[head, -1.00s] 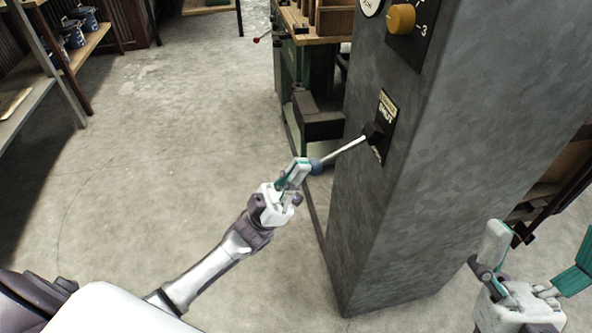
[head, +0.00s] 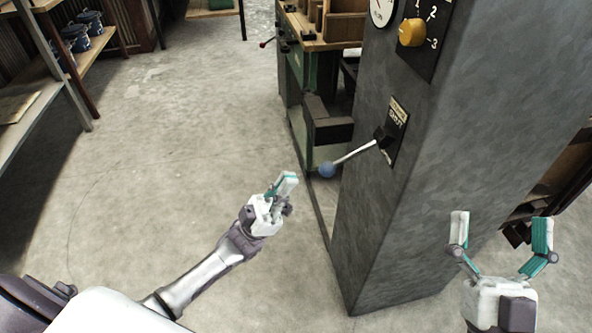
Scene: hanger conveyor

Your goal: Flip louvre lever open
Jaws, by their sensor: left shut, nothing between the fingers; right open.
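My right gripper (head: 500,228) is open and empty at the lower right, in front of the column.
The grey column (head: 440,190) stands right of centre, with an orange knob (head: 412,32) and a white gauge (head: 382,11) above the lever. A green workbench (head: 299,75) stands behind it. A shelf (head: 37,97) is at the far left. The floor (head: 180,140) between is clear.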

